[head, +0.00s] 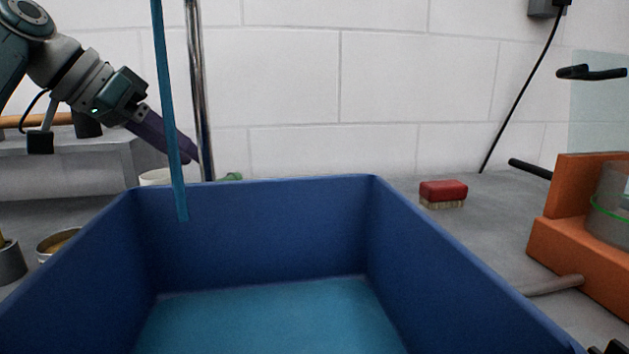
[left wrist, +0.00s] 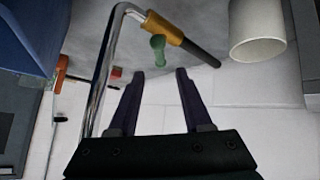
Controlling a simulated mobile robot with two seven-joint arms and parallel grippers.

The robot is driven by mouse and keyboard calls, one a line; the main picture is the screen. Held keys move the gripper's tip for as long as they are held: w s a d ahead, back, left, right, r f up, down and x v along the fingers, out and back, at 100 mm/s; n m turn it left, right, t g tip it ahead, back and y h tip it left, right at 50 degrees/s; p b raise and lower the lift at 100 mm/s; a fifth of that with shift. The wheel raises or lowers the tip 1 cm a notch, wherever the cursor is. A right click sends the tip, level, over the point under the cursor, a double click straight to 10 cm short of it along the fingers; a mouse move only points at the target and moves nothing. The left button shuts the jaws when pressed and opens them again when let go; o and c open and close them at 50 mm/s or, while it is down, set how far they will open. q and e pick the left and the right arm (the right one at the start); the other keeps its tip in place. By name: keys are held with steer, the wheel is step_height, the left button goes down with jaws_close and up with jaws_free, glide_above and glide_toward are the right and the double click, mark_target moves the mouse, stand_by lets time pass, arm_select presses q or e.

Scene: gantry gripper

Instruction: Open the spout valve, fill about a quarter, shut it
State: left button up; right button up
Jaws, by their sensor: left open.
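A chrome pipe (head: 197,90) stands upright behind the blue bin. In the left wrist view the chrome pipe (left wrist: 102,75) bends over at its top into an orange collar (left wrist: 163,27) with a black end (left wrist: 200,50). I cannot tell which part is the valve. A blue strip or stream (head: 166,90) comes down into the blue bin (head: 270,215), whose floor shows teal; I cannot tell if that is liquid. My left gripper (head: 188,158) is beside the pipe. In its wrist view the fingers (left wrist: 160,73) are apart with nothing between them. My right gripper does not show clearly.
A red brush (head: 443,191) lies right of the bin. An orange stand (head: 575,240) holds a clear vessel at far right. A white cup (left wrist: 257,30) and a green object (left wrist: 157,48) are beyond my left fingers. A grey shelf (head: 70,165) stands at left.

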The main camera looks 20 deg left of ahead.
arm_select(q)
steer(key=b+x, duration=0.1)
steer(key=x, duration=0.6)
jaws_close()
stand_by(0.4)
